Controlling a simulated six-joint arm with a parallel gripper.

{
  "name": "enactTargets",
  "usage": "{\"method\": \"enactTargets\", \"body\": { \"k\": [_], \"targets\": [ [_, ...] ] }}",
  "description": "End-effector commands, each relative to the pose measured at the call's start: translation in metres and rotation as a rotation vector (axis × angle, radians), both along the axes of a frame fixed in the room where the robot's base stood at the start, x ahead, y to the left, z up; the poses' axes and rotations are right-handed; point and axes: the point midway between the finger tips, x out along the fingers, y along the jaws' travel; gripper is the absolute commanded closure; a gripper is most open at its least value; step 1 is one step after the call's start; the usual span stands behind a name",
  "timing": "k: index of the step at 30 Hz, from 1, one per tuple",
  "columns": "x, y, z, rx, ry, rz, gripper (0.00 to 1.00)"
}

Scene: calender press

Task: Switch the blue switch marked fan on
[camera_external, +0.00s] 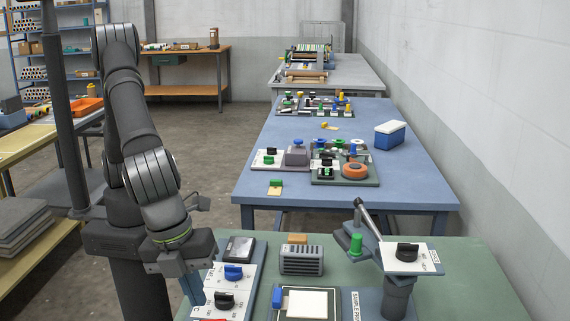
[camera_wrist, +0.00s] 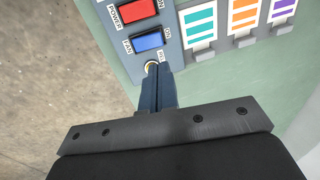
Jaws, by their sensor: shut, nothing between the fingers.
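The blue rocker switch (camera_wrist: 148,41) marked FAN sits on a grey panel in the wrist view, with ON printed at its right end. My gripper (camera_wrist: 157,72) is shut and empty. Its blue-grey fingertips are just below the blue switch in the picture, close to a small round brass-coloured fitting that they partly cover. I cannot tell whether they touch the panel. In the external view my gripper (camera_external: 193,291) points down at the left edge of the green table. The fan switch cannot be made out there.
A red rocker switch (camera_wrist: 138,12) marked POWER sits just above the blue one. Coloured striped cards (camera_wrist: 199,22) stand to the right. In the external view, a white panel with a blue knob (camera_external: 233,272) and a black knob (camera_external: 224,301) is right beside my gripper.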

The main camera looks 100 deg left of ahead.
Motion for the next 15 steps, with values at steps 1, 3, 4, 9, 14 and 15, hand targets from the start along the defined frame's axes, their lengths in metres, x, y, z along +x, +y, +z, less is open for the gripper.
{"method": "enactTargets", "body": {
  "k": [1, 3, 4, 9, 14, 15],
  "targets": [
    [0.002, 0.001, -0.013, 0.005, 0.003, 0.001, 1.00],
    [0.006, 0.001, -0.028, 0.004, 0.002, 0.001, 1.00],
    [0.007, 0.001, -0.034, 0.003, 0.002, 0.001, 1.00],
    [0.013, 0.000, -0.065, 0.002, 0.001, 0.000, 1.00],
    [0.017, 0.000, -0.083, 0.000, 0.000, 0.001, 1.00],
    [0.018, 0.000, -0.085, 0.000, 0.000, 0.001, 1.00]
  ]
}}
